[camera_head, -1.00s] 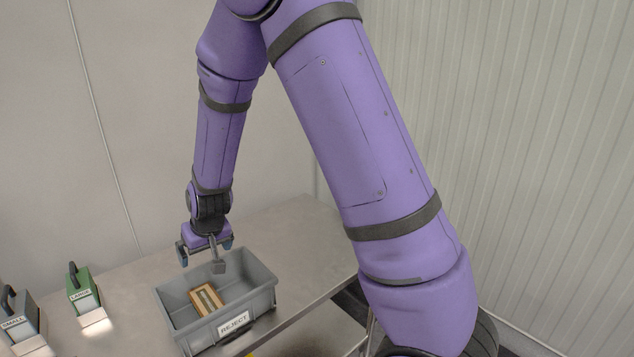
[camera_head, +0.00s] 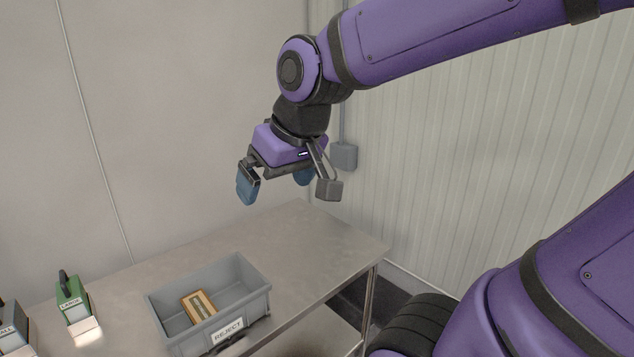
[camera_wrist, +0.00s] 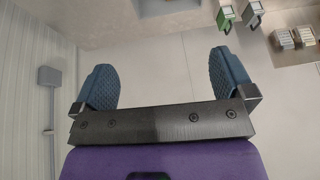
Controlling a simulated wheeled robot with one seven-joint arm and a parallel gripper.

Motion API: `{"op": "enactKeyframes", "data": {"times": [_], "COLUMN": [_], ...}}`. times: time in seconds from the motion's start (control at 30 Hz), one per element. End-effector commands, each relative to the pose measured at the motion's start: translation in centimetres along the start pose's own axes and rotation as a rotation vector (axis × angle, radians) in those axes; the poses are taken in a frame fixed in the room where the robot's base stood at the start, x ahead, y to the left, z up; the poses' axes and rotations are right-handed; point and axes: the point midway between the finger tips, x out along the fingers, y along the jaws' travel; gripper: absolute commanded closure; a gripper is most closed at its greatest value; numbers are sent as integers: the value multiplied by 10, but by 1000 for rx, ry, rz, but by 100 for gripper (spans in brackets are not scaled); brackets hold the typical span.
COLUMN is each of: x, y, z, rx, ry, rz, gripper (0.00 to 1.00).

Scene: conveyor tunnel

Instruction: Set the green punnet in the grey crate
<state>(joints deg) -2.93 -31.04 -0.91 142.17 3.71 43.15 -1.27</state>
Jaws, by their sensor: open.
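The grey crate (camera_head: 253,301), labelled REJECT, stands on the metal table. A brown, wooden-looking block with a pale strip (camera_head: 198,306) lies inside it. I see no green punnet in either view. My gripper (camera_head: 275,189) is open and empty, high above the table and behind the crate in the head view. In the wrist view my gripper (camera_wrist: 166,80) shows two blue ribbed fingers spread wide, with nothing between them.
A green box with a handle, labelled LARGE (camera_head: 70,298), stands left of the crate, with a bright patch before it. A grey box (camera_head: 10,325) is cut off at the left edge. The table (camera_head: 290,235) is clear right of the crate. A corrugated wall rises behind.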

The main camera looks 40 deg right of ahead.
Motion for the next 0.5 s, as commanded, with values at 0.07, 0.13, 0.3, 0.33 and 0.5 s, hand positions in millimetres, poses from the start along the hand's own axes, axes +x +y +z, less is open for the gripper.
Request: {"op": "enactKeyframes", "data": {"times": [0.07,0.13,0.3,0.33,0.5], "x": [-18,-28,-43,-44,-46], "y": [4,7,11,12,12], "z": [18,32,54,56,60], "rx": [0,1,6,6,7], "ry": [12,13,14,14,13], "rz": [18,34,59,62,67], "gripper": [0,0,0,0,0]}}
